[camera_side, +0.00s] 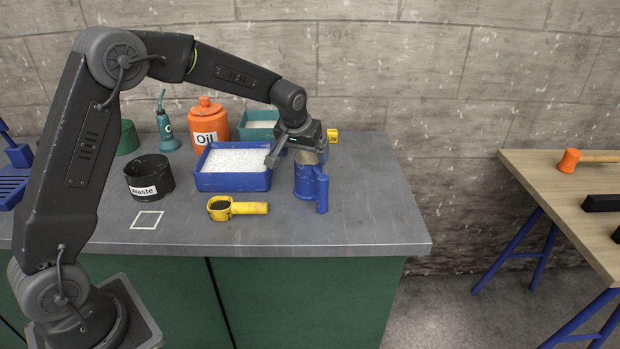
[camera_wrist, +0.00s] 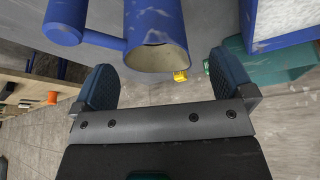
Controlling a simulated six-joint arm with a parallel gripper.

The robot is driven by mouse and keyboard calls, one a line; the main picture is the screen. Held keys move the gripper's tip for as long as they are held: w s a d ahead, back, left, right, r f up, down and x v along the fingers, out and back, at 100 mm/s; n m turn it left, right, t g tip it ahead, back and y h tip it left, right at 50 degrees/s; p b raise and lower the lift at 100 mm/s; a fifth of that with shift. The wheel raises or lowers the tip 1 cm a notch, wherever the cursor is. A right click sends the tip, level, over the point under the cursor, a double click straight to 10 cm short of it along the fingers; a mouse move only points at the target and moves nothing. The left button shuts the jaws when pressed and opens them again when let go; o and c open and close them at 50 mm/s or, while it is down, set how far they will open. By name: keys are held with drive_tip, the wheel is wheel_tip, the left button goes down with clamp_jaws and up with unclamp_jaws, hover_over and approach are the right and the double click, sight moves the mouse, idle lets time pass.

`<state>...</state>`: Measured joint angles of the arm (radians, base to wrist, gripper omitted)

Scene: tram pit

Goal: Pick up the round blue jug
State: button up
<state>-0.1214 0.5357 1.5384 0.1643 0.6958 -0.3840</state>
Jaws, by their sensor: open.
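The round blue jug (camera_side: 306,183) stands upright near the right end of the grey workbench, its handle towards the right front. In the wrist view the jug (camera_wrist: 155,25) shows at the top centre, its pale open mouth facing my camera and its handle to the left. My gripper (camera_side: 297,154) is just above the jug's rim, pointing down. In the wrist view my gripper (camera_wrist: 161,65) is open, with a finger on either side of the jug's mouth. No grip shows; I cannot tell if a finger touches the jug.
A blue tray of white granules (camera_side: 233,184) stands close left of the jug. A yellow scoop (camera_side: 236,208) lies in front. An orange oil can (camera_side: 208,126), a teal tray (camera_side: 258,133) and a small yellow item (camera_side: 332,136) are behind. A black waste pot (camera_side: 149,178) is further left.

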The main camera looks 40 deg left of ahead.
sight(307, 160)
drive_tip(key=shift+d+x, duration=0.15)
drive_tip(key=shift+x, duration=1.2)
drive_tip(key=shift+d+x, duration=0.15)
drive_tip(key=shift+x, duration=1.2)
drive_tip(key=shift+w, duration=0.1)
drive_tip(key=shift+c, duration=0.4)
